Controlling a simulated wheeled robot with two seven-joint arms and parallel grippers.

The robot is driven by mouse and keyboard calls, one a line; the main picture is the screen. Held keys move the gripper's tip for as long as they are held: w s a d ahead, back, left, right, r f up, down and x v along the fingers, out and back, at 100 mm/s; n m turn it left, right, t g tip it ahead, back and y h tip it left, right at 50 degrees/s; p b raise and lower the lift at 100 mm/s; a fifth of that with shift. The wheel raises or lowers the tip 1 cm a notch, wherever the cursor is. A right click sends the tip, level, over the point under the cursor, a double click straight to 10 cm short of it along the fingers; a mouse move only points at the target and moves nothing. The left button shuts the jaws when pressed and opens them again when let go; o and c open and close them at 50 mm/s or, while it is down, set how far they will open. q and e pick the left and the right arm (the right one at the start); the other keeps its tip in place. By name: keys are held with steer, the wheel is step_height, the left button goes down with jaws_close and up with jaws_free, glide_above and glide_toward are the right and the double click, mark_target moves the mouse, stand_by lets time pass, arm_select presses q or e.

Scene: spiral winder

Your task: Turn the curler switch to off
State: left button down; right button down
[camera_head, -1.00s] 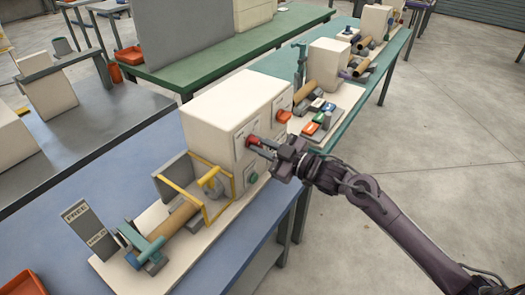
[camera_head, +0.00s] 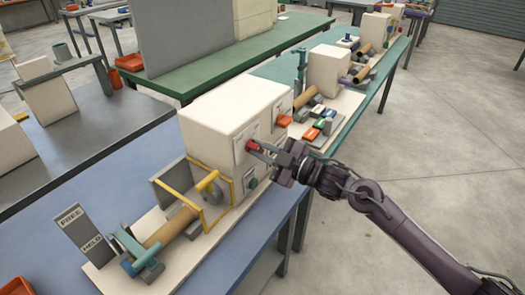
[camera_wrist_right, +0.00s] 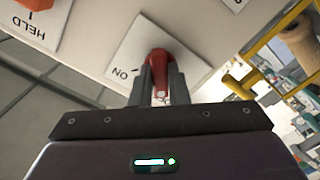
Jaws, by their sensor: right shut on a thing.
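The curler machine (camera_head: 225,125) is a cream box on the blue bench, with a red switch (camera_head: 252,145) on a white plate on its front face. In the right wrist view the red switch (camera_wrist_right: 159,65) sits between the two fingers, and its plate (camera_wrist_right: 135,50) shows the word ON beside it. My right gripper (camera_head: 262,152) reaches in from the right and is shut on the red switch. It also shows in the right wrist view (camera_wrist_right: 160,88). An OFF mark is not readable. My left gripper is not in view.
An orange-red knob (camera_head: 284,121) is on the same face, with a HELD label in the wrist view. Below the switch is a green button (camera_head: 252,183). A yellow guard frame (camera_head: 205,205) and brown roll (camera_head: 172,228) stand at left. Open floor (camera_head: 450,140) lies right.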

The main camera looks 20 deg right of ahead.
steer(key=c, duration=1.4)
jaws_free()
steer(key=b+v, duration=0.1)
steer(key=v, duration=0.6)
steer(key=shift+s+d, duration=0.25)
steer(key=shift+s, duration=0.1)
steer(key=shift+f, duration=0.1)
